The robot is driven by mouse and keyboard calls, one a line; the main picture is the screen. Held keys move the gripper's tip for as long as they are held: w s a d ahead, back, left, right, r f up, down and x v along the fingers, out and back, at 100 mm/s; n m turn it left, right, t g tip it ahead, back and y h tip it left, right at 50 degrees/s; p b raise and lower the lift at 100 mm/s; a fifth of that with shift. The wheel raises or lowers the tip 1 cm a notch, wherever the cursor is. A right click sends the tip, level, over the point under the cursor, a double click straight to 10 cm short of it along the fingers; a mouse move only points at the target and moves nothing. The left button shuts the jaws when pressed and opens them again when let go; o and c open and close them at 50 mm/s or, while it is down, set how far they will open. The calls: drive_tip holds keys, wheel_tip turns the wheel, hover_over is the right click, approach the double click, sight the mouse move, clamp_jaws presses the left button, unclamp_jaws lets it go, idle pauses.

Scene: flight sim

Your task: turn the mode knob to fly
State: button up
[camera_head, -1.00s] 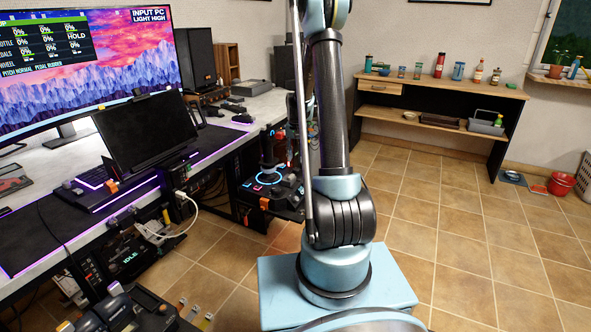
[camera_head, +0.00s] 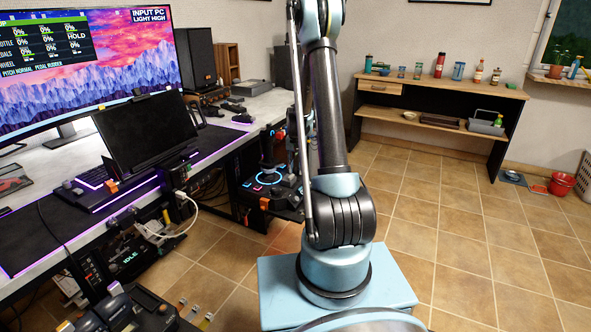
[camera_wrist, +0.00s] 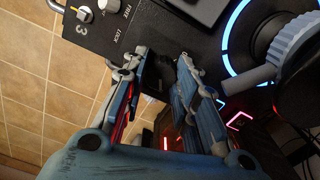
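In the wrist view my gripper (camera_wrist: 160,62) has its two fingers apart, above a dark panel (camera_wrist: 80,38). A dark block shows between the fingertips; I cannot tell whether it is a knob or whether it is touched. No "fly" label is readable, so I cannot tell which is the mode knob. In the head view my arm hides most of the gripper.
A joystick stands on a base with a glowing blue ring (camera_head: 264,175), right of the desk; the ring also shows in the wrist view (camera_wrist: 229,62). A small IDLE display (camera_head: 128,258) sits below the desk. Tiled floor is clear toward the shelf table (camera_head: 450,87).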

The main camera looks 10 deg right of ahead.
drive_tip(key=shift+n, duration=0.3)
drive_tip(key=n, duration=0.3)
drive_tip(key=shift+n, duration=0.3)
drive_tip(key=n, duration=0.3)
drive_tip(key=shift+n, duration=0.3)
drive_tip(key=n, duration=0.4)
drive_tip(key=shift+n, duration=1.9)
drive_tip(key=shift+w+d, duration=0.1)
drive_tip(key=o, duration=0.8)
drive_tip(key=shift+r, duration=0.1)
